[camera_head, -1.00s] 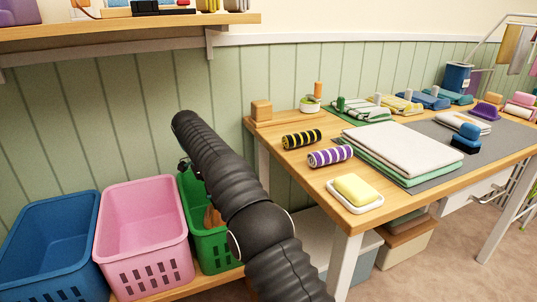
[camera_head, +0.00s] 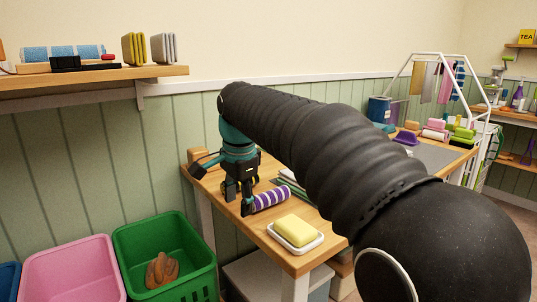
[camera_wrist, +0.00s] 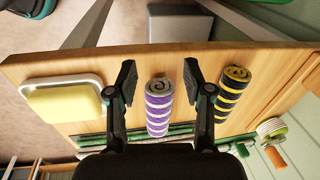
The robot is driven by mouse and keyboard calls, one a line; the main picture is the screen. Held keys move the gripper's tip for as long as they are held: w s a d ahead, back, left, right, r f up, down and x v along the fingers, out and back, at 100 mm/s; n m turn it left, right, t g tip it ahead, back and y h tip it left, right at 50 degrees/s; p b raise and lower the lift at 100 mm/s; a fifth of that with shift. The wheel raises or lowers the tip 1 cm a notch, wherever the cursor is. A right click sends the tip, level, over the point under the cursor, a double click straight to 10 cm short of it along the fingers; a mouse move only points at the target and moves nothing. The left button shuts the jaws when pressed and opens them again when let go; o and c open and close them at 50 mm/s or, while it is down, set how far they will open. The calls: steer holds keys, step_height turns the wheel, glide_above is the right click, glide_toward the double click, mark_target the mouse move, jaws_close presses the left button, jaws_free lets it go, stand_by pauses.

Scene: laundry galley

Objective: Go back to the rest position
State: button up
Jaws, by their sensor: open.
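My gripper (camera_head: 238,198) hangs fingers down over the left end of the wooden table (camera_head: 230,208). In the wrist view my gripper (camera_wrist: 160,84) is open, with nothing held between its fingers. A purple-and-white striped roll (camera_head: 271,199) lies close by on the table. In the wrist view this roll (camera_wrist: 158,108) appears between the two fingers, and I cannot tell the height gap. A black-and-yellow striped roll (camera_wrist: 234,91) lies beside it, outside the right finger. In the head view it is mostly hidden behind my gripper.
A yellow block (camera_head: 295,230) sits in a white dish (camera_head: 295,248) near the table's front edge. A green bin (camera_head: 190,275) holding a brown glove (camera_head: 162,270) and a pink bin (camera_head: 75,270) stand at lower left. A wall shelf (camera_head: 90,80) is above. My arm hides much of the table.

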steer(key=s+d+r+n, duration=0.1)
steer(key=s+d, duration=0.1)
steer(key=s+d+n+t, duration=0.1)
steer(key=s+d, duration=0.1)
steer(key=d, duration=0.1)
steer(key=s+d+r+n+y, duration=0.1)
steer(key=s+d, duration=0.1)
steer(key=shift+s+d+r+t, duration=0.3)
steer(key=shift+d, duration=0.05)
steer(key=s+d, duration=0.1)
steer(key=s+d+n, duration=0.1)
steer(key=s+d, duration=0.1)
steer(key=s+d+f+n+t+p, duration=0.1)
steer(key=s+d, duration=0.1)
steer(key=shift+s, duration=0.15)
steer(key=s+d+f+n+t+h+p, duration=0.1)
steer(key=s+d+f+n, duration=0.4)
steer(key=s+d+f, duration=0.4)
steer(key=s+f, duration=0.1)
steer(key=s, duration=0.3)
steer(key=shift+s+d+f+h+p, duration=0.15)
steer(key=shift+f+h+p, duration=0.2)
steer(key=shift+h+p, duration=0.05)
